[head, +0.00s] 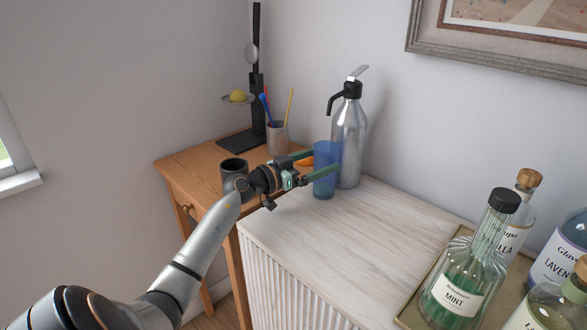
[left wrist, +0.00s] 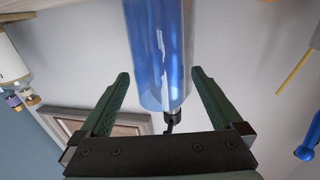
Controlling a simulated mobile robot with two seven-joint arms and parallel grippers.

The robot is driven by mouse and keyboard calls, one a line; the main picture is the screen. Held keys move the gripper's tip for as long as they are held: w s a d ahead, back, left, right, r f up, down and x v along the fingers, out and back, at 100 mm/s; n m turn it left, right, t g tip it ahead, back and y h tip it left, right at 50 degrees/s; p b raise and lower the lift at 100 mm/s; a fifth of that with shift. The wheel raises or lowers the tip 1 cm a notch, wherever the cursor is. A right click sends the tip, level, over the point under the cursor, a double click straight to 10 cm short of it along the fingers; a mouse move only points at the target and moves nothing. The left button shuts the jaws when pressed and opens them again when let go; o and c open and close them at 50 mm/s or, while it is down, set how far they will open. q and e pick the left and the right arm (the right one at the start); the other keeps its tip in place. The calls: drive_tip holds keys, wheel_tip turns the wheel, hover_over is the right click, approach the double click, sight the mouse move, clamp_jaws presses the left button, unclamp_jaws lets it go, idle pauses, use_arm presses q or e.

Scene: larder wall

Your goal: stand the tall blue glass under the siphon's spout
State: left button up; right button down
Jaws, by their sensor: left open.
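The tall blue glass (head: 324,188) stands upright on the white-topped cabinet, just in front of the siphon. The siphon (head: 350,148) is a silver bottle with a black head, and its spout (head: 331,104) points left and down above the glass. Whether the glass is exactly below the spout I cannot tell. My left gripper (head: 323,162) is open at the glass. In the left wrist view the glass (left wrist: 160,50) is between the two fingers (left wrist: 160,76), with a gap on each side. The black spout (left wrist: 171,119) shows past its rim. My right gripper is not in view.
A wooden table (head: 182,165) at left holds a dark mug (head: 233,168), a grey pen cup (head: 277,138) and a black stand (head: 257,90). A tray (head: 410,306) with several bottles, one green mint bottle (head: 465,275), is at right. The cabinet top (head: 350,235) between is clear.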

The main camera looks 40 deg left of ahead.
use_arm(q)
drive_tip(key=v, duration=0.9)
drive_tip(key=shift+s+p, duration=0.25)
drive_tip(key=shift+p, duration=0.1)
